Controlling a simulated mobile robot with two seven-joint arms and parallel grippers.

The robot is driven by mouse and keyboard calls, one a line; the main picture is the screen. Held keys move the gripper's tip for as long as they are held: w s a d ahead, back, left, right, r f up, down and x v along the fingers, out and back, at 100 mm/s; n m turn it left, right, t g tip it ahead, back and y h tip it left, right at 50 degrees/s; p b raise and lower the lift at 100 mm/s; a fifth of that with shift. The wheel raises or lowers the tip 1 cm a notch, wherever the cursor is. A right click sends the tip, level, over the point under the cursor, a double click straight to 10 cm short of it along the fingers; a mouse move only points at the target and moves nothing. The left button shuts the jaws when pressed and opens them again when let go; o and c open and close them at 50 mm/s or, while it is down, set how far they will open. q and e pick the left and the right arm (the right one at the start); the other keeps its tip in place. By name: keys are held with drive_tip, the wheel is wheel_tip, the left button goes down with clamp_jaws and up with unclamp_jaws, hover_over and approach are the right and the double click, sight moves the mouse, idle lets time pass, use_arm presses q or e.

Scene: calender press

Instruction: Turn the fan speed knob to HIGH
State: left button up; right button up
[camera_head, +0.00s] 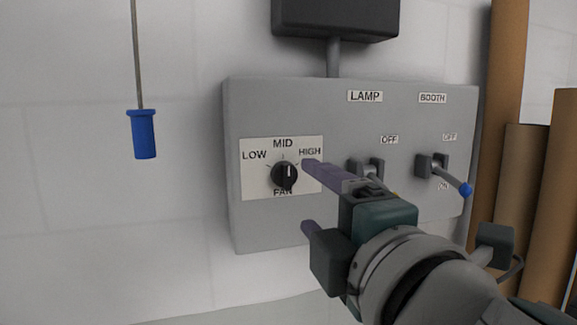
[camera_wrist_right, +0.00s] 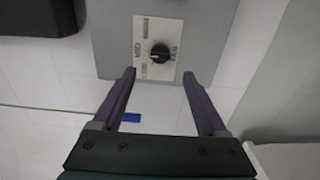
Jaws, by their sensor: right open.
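The fan speed knob (camera_head: 284,174) is round and black, on a white label plate (camera_head: 255,185) marked LOW, MID, HIGH and FAN. Its white pointer line points up, toward MID. The knob also shows in the right wrist view (camera_wrist_right: 160,53), ahead of the fingers and roughly centred between them. My right gripper (camera_head: 308,195) is open and empty, its two purple fingers one above the other in the head view, just right of the knob and apart from it. It also shows in the right wrist view (camera_wrist_right: 159,73). My left gripper is not in view.
The grey control box (camera_head: 290,110) also carries a LAMP switch (camera_head: 370,168), partly behind my gripper, and a BOOTH switch (camera_head: 440,170) with a blue-tipped lever. A blue pull handle (camera_head: 144,134) hangs at left. Brown rolls (camera_head: 520,190) stand at right.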

sight(289, 179)
drive_tip(key=x, duration=0.8)
drive_tip(key=shift+w+a, duration=0.1)
drive_tip(key=shift+w, duration=0.15)
drive_tip(key=shift+c, duration=0.4)
drive_tip(key=shift+f, duration=0.1)
clamp_jaws()
